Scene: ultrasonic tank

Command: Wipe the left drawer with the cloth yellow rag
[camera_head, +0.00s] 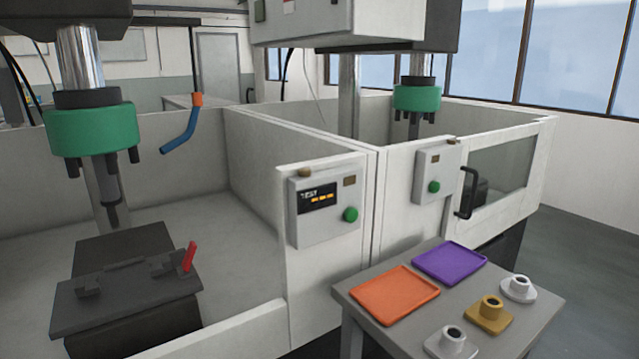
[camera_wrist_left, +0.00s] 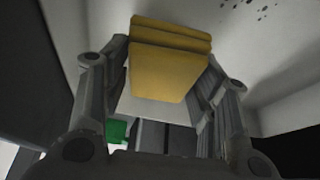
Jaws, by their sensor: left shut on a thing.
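The yellow rag (camera_wrist_left: 165,82) shows in the left wrist view as a folded, layered block. My left gripper (camera_wrist_left: 168,55) is shut on it, with one finger on each side. A pale surface (camera_wrist_left: 225,35) lies behind the rag, with dark specks (camera_wrist_left: 258,8) near the top edge. I cannot tell whether the rag touches this surface. No part is clearly recognisable as the left drawer in either view. Neither gripper nor the rag shows in the head view.
In the head view, a grey table (camera_head: 405,335) holds an orange tray (camera_head: 387,296), a purple tray (camera_head: 450,262) and small flanged parts, one of them yellow (camera_head: 490,308). White-walled machine bays stand behind. A dark fixture (camera_head: 125,296) with a red lever (camera_head: 190,256) sits in the left bay.

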